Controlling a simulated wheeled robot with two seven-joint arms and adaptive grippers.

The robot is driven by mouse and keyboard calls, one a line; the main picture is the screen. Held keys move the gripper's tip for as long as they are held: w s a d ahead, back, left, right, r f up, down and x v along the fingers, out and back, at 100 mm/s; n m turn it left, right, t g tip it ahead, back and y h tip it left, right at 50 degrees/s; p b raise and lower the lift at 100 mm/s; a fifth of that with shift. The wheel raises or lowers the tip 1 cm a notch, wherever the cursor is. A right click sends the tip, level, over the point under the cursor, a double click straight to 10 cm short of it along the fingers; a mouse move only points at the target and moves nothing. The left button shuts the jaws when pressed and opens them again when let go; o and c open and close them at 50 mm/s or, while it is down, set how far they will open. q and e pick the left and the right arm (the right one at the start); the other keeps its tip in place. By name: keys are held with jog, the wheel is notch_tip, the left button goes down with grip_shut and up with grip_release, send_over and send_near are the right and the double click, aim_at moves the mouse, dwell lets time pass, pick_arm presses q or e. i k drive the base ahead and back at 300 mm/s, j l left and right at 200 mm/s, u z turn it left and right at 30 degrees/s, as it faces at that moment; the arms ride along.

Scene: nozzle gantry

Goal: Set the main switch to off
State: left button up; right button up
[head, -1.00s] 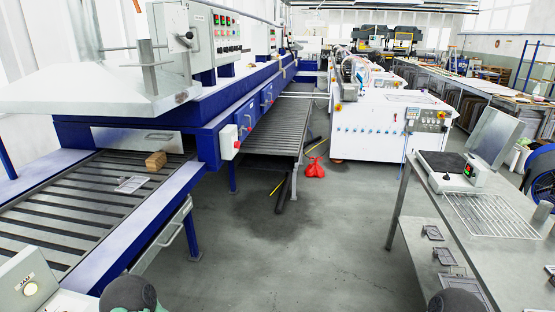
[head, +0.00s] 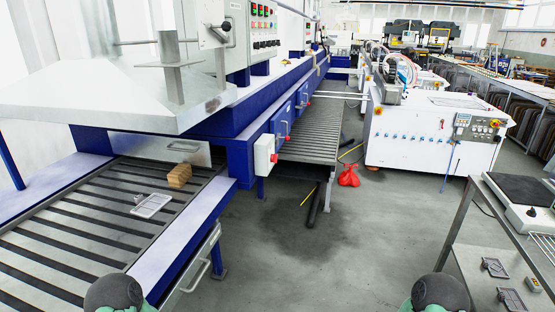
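A grey cabinet (head: 210,42) at the upper left carries a round switch with a black-knobbed lever (head: 224,27), which may be the main switch. Its label is too small to read, and I cannot tell its position. A white box with a red knob (head: 265,154) is on the blue machine's side, lower down. Panels with red and green buttons (head: 262,20) are right of the cabinet. Neither of my grippers shows; only rounded dark parts of my arms show at the bottom edge.
A slatted conveyor (head: 90,225) at left carries a wooden block (head: 179,176) and a small tray (head: 152,205). A metal table (head: 480,262) stands at right; a red bag (head: 349,176) lies farther off.

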aim_at(273, 158)
jog(key=i+l, duration=0.25)
jog(key=i, duration=0.25)
jog(key=i+l, duration=0.25)
jog(key=i, duration=0.25)
jog(key=i+l, duration=0.25)
jog(key=i, duration=0.25)
jog(key=i+l+u, duration=0.15)
jog(key=u, duration=0.25)
jog(key=i+l+u, duration=0.55)
jog(key=u, duration=0.3)
